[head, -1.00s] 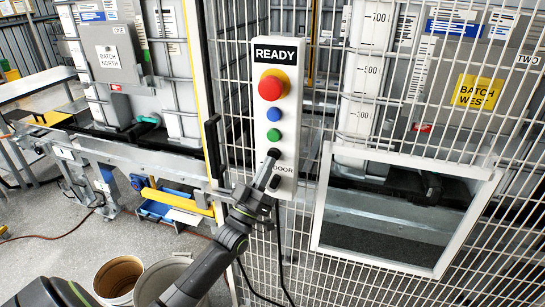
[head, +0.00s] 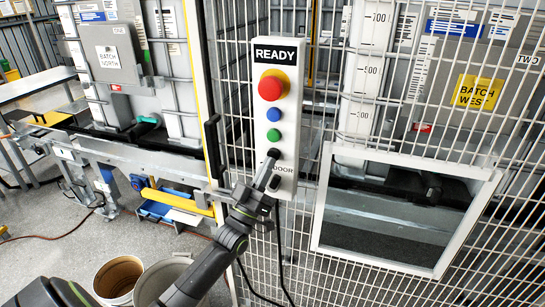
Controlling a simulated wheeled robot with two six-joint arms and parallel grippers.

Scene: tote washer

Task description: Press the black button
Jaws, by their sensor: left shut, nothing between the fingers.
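A pale control panel (head: 287,130) hangs on the wire mesh fence. From top to bottom it bears a READY sign (head: 283,54), a red mushroom button on a yellow base (head: 272,86), a blue button (head: 273,115) and a green button (head: 273,135). Below the green one is the black button (head: 274,153), above the partly covered DOOR label (head: 284,170). My left gripper (head: 271,160) is shut and empty, its tip at the black button and covering part of it. I cannot tell whether the button is pushed in. My right gripper is not in view.
A white-framed opening (head: 322,200) in the mesh is right of the panel. A black cable (head: 280,250) hangs below the panel. A metal conveyor frame (head: 140,155) is at left.

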